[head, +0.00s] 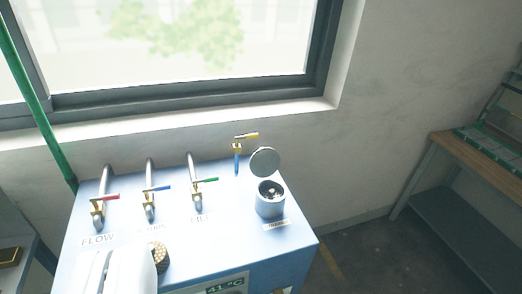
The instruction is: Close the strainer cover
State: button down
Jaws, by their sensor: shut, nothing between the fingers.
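The strainer (270,205) is a short grey cylinder on the right part of the pale blue machine top, and dark contents show in its open mouth. Its round grey cover (264,161) stands raised at the cylinder's back edge, so the strainer is open. My gripper (121,258) is the white shape at the lower left, cut off by the bottom edge. It is shut and empty, well to the left of the strainer and nearer to me. The strainer's hinge is too small to make out.
Taps with red (106,197), blue (160,187) and green (206,180) handles stand left of the strainer. A yellow-handled valve (246,136) is behind it. A round perforated piece (161,256) sits beside my gripper. A wooden-topped bench (474,150) stands at right.

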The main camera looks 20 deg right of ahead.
aim_at(265, 161)
jog(key=z, duration=0.3)
jog(key=i, duration=1.25)
jog(key=u, duration=0.3)
